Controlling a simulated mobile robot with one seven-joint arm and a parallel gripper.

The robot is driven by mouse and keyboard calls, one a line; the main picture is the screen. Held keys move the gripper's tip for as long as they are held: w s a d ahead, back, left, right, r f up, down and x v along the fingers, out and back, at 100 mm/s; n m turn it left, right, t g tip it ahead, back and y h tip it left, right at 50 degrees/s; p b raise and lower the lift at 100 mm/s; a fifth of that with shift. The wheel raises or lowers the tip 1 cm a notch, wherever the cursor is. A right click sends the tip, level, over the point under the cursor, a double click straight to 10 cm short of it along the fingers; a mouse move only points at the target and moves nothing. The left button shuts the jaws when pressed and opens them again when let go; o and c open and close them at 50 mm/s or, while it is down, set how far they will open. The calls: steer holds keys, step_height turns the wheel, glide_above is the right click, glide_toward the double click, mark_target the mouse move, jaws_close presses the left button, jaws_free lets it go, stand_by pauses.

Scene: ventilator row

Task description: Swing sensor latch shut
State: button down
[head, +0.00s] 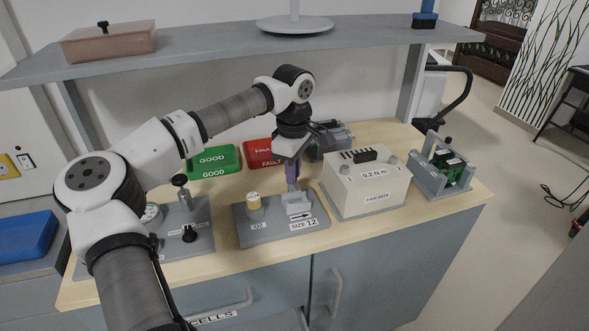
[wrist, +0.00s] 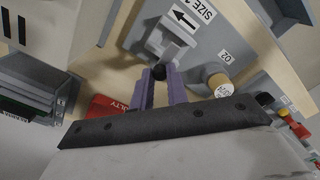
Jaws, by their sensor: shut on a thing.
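The O2 plate (head: 275,236) is a grey base on the wooden bench, with an arrow label and a "SIZE 12" label. The light grey sensor latch (head: 297,204) is at the plate's right. In the wrist view the latch (wrist: 172,42) has a dark round knob (wrist: 158,72) at its end. My gripper (head: 292,180) points down over the latch, its purple fingers (wrist: 160,84) shut around the knob. The fingers partly hide the latch.
A cream fan box (head: 362,190) stands close to the right of the plate. A green bin (head: 215,160) and a red bin (head: 262,153) lie behind. A plate with a black knob (head: 190,234) is at the left. A grey shelf (head: 220,54) hangs above.

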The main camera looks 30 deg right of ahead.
steer(key=shift+m, duration=0.4)
steer(key=c, duration=1.4)
jaws_free()
steer(key=shift+o, duration=0.2)
step_height(320, 180, up, 14)
steer(key=b, duration=0.2)
steer(key=shift+f, duration=0.1)
